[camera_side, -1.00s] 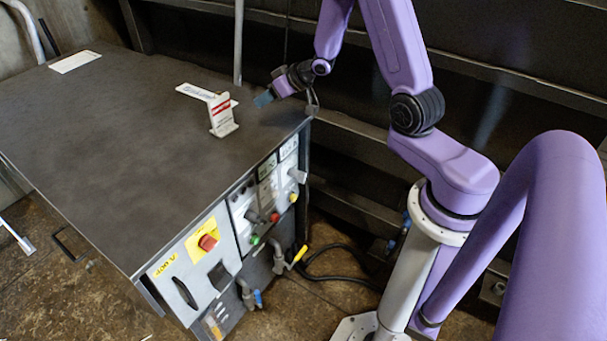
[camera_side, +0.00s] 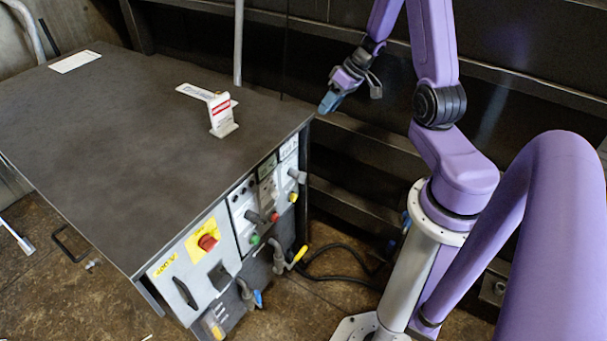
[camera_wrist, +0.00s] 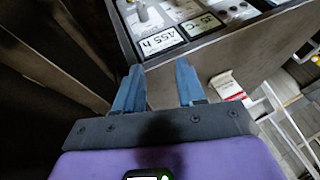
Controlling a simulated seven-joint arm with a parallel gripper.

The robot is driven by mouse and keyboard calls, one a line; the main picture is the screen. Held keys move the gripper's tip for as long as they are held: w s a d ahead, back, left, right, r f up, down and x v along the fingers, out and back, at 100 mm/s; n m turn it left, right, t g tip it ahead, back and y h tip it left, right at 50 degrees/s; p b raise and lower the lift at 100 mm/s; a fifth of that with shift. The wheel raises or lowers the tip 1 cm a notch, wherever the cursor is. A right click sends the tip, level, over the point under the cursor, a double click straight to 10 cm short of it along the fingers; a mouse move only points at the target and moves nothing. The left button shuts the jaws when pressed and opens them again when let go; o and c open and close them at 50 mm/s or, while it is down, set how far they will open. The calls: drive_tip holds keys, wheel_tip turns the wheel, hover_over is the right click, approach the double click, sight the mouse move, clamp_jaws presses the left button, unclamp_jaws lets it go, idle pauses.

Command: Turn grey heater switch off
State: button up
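The control panel is on the front side of the dark cabinet. A grey switch knob (camera_side: 297,175) sticks out near its far right end, above a yellow button. Another grey knob (camera_side: 254,217) sits further left. I cannot read which one is labelled heater. In the wrist view a grey knob (camera_wrist: 143,13) shows at the top, beside the displays. My gripper (camera_side: 328,103) is just past the cabinet's far right corner, above and apart from the knobs. In the wrist view its blue fingers (camera_wrist: 160,78) are apart with nothing between them.
The panel also carries a red switch on a yellow plate (camera_side: 204,243), green and red buttons, and displays (camera_wrist: 162,41). A yellow-handled valve (camera_side: 298,255) juts out below. A red-and-white sign (camera_side: 221,115) stands on the cabinet top (camera_side: 120,160). Dark metal beams run behind my arm.

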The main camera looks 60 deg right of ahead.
approach(304, 173)
drive_tip(key=x, duration=1)
drive_tip(key=shift+w+f, duration=0.1)
drive_tip(key=shift+f, duration=0.15)
idle(0.4)
drive_tip(key=c, duration=0.7)
